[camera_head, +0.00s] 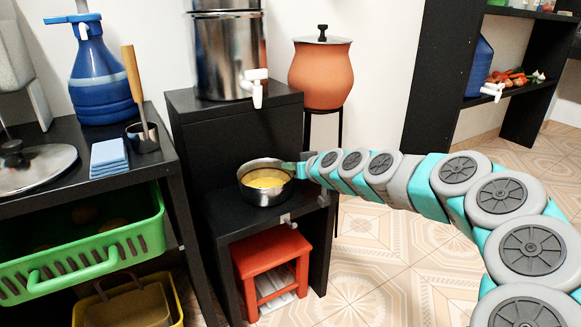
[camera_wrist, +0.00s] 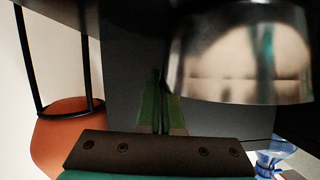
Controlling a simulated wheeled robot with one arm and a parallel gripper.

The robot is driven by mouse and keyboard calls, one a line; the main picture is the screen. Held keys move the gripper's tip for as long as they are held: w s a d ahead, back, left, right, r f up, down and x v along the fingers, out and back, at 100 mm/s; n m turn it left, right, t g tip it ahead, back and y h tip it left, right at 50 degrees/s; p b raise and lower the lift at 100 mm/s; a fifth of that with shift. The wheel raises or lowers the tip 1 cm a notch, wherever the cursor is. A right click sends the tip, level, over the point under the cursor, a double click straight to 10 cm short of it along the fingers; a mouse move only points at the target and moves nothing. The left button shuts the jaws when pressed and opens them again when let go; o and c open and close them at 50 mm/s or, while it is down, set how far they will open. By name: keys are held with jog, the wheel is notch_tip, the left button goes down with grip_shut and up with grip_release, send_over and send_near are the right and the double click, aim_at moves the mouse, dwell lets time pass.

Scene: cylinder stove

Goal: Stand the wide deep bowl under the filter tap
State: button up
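The wide steel bowl (camera_head: 265,184), yellowish inside, sits upright on the lower ledge of the black stand (camera_head: 215,218). The white filter tap (camera_head: 257,90) on the steel filter (camera_head: 226,52) is above and slightly left of the bowl, with open height between. My gripper (camera_head: 292,166) is at the bowl's right rim. In the upside-down wrist view, its green fingers (camera_wrist: 160,95) lie close together beside the shiny bowl (camera_wrist: 240,62). Part of one finger seems hidden by the bowl. I see no bowl wall between the fingers and cannot tell whether they touch it.
The stand's tall back block is behind the bowl, and a red stool (camera_head: 271,266) is below. An orange pot (camera_head: 321,72) stands at the right behind my arm. The left counter holds a blue jug (camera_head: 99,78), a cup and a lid. Tiled floor at the right is open.

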jog(key=o, duration=0.5)
jog(key=shift+c, duration=0.2)
jog(key=shift+r, duration=0.15)
jog(key=p+v, duration=0.1)
jog(key=v, duration=1.1)
jog(key=shift+s, duration=0.1)
